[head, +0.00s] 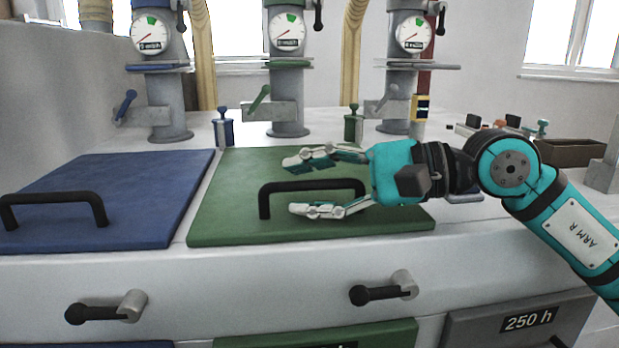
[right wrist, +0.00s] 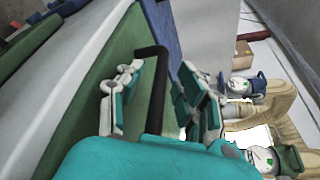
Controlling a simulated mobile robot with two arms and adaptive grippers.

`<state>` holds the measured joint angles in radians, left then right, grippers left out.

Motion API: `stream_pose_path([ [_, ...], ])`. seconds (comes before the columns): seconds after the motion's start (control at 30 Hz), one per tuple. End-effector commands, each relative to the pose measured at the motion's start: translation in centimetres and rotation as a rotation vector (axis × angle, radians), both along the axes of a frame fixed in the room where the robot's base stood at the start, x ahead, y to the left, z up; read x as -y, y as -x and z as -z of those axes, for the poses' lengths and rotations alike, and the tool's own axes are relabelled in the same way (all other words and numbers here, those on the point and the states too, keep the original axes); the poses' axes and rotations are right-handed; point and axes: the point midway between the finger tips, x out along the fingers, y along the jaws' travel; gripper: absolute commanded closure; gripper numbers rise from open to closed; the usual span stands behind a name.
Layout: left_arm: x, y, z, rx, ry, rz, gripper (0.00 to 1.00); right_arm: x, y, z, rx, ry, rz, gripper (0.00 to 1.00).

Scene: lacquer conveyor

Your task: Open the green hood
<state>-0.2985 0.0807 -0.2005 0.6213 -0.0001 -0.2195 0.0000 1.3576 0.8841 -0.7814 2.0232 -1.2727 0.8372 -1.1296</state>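The green hood (head: 225,215) is a flat green lid lying shut on the white machine, with a black bar handle (head: 300,186) on top. My right gripper (head: 300,185) is open over it, fingers pointing left, one finger on the far side of the handle and one on the near side. In the right wrist view the green hood (right wrist: 95,80) and the handle (right wrist: 160,75) show, with the bar between the two spread fingers (right wrist: 155,90). I cannot tell whether a finger touches the bar. My left gripper is not in view.
A blue hood (head: 120,180) with a black handle lies to the left. Grey columns with gauges (head: 287,32) stand behind. Black front latches (head: 385,292) stick out below the hoods. A brown box (head: 572,152) sits at the far right.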

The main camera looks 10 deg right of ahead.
Motion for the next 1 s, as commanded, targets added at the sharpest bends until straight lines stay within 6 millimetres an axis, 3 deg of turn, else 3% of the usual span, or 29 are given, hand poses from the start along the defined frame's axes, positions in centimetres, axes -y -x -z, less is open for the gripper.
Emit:
stream_pose_path([
  [0.23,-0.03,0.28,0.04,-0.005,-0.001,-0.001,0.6,-0.04,-0.02,0.02,0.001,0.0,0.0,0.65],
  [0.5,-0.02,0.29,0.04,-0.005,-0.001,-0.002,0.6,-0.02,-0.02,0.02,0.0,0.0,0.0,1.0],
  [1.0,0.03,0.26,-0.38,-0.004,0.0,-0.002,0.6,-0.01,-0.08,-0.49,-0.008,-0.001,0.001,1.0],
])
